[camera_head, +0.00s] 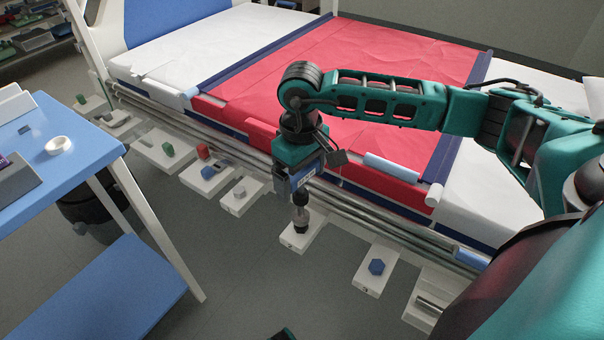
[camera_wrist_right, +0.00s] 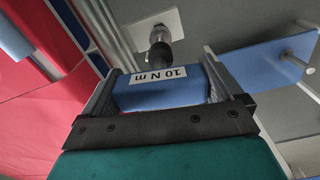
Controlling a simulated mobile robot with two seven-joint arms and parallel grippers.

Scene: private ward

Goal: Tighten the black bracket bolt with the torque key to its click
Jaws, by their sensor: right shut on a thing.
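My right gripper (camera_head: 300,180) is shut on the torque key (camera_head: 303,184), a blue block with a dark shaft pointing down. In the right wrist view the key (camera_wrist_right: 165,92) sits between the two fingers, its label reading "10 N m". The black bracket bolt (camera_head: 301,227) stands on a white bracket plate (camera_head: 291,239) at the bed's side rail. The shaft's socket end is at the bolt head, upright over it; whether it is fully seated I cannot tell. The bolt's end also shows in the wrist view (camera_wrist_right: 159,36). My left gripper is not clearly visible.
Other white bracket plates line the rail, with a blue bolt (camera_head: 376,266) to the right and green, red and grey ones to the left. The bed (camera_head: 350,60) with its red cover lies behind. A blue table (camera_head: 80,150) stands at left. Grey floor is open in front.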

